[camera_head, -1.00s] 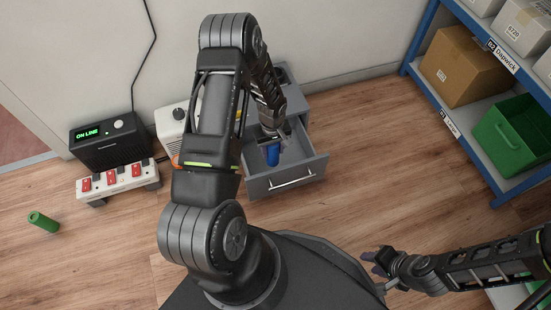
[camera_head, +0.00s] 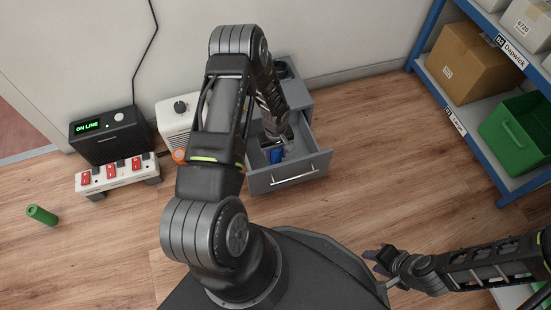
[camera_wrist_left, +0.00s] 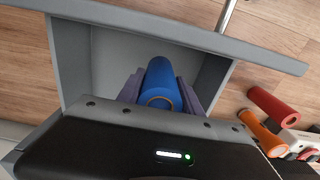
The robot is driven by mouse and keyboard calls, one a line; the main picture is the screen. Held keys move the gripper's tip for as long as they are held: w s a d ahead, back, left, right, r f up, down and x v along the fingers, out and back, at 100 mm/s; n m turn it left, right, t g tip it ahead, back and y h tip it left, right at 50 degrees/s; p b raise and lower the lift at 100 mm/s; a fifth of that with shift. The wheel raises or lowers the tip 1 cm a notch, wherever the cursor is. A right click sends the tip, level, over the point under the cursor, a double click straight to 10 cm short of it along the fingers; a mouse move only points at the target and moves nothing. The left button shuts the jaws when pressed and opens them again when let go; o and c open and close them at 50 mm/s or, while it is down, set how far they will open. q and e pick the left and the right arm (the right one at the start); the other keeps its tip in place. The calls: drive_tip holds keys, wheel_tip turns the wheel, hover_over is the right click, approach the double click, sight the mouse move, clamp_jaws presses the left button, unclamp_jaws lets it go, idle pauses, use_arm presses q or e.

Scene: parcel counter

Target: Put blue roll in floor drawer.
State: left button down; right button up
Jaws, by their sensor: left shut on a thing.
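The blue roll (camera_head: 277,156) is inside the open floor drawer (camera_head: 289,180) of a grey cabinet, low between the drawer walls. It also shows in the left wrist view (camera_wrist_left: 161,82), between my two grey fingers. My left gripper (camera_wrist_left: 160,95) is shut on the blue roll. In the head view the arm reaches down into the drawer and partly hides the roll. Whether the roll touches the drawer bottom I cannot tell. My right gripper (camera_head: 376,262) is at the lower right, away from the drawer; its fingers are too small to judge.
A power strip (camera_head: 118,177) with red switches and a black box (camera_head: 110,135) are by the wall. An orange roll (camera_wrist_left: 262,132) and a red roll (camera_wrist_left: 274,107) lie beside the drawer. A blue shelf (camera_head: 470,150) stands right.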

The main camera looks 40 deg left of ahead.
sight(275, 159)
use_arm(q)
drive_tip(key=shift+f+b, duration=0.7)
drive_tip(key=shift+f, duration=1.1)
drive_tip(key=shift+f, duration=0.2)
drive_tip(key=c, duration=0.8)
unclamp_jaws()
drive_tip(key=shift+r, duration=0.1)
drive_tip(key=shift+r, duration=0.6)
wheel_tip(275, 159, up, 11)
drive_tip(key=p, duration=0.4)
drive_tip(key=shift+p, duration=0.35)
